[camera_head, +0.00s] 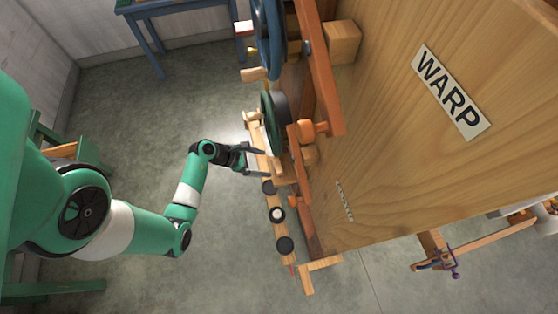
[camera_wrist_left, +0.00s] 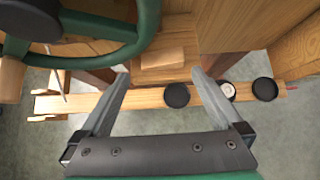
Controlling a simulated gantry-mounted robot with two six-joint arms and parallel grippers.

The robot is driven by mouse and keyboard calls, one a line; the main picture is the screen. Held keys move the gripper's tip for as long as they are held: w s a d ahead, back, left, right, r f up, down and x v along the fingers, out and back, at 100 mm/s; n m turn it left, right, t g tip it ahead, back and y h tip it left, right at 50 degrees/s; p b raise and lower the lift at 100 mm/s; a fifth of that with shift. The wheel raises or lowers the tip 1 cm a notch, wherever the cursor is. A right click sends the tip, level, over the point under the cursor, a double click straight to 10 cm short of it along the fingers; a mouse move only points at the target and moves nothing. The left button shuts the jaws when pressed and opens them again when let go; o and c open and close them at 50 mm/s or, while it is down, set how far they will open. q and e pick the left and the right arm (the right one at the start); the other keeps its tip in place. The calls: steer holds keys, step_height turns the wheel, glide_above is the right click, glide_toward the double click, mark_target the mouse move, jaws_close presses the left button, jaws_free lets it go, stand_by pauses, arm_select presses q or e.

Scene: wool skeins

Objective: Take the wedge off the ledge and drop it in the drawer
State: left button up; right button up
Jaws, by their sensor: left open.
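A small pale wooden wedge (camera_wrist_left: 162,57) lies on a wooden ledge (camera_wrist_left: 150,74) in the left wrist view, just beyond and between my left fingertips. In the head view I cannot clearly tell the wedge from the wood around it. My left gripper (camera_head: 262,162) is open and empty at the near side of the wooden frame; in the left wrist view its two fingers (camera_wrist_left: 160,74) stand apart, short of the wedge. I cannot make out the drawer for certain. My right gripper is not in view.
A green wheel (camera_wrist_left: 100,35) stands close to the left of the wedge. Several dark round discs (camera_head: 285,245) sit along a wooden beam (camera_head: 292,262). A large wooden panel labelled WARP (camera_head: 450,90) fills the right.

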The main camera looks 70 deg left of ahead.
mark_target(278, 165)
arm_select(q)
steer(key=b+x, duration=0.2)
steer(key=x, duration=0.3)
steer(key=shift+w+d+f, duration=0.15)
steer(key=shift+w+f, duration=0.1)
steer(key=shift+c, duration=0.2)
steer(key=c, duration=1)
steer(key=shift+r+p, duration=0.3)
steer(key=shift+r, duration=0.25)
steer(key=shift+c, duration=0.2)
steer(key=s+a+p, duration=0.1)
steer(key=s, duration=1.7)
steer(key=shift+a+f+p, duration=0.2)
steer(key=shift+a+p, duration=0.1)
steer(key=shift+p, duration=0.05)
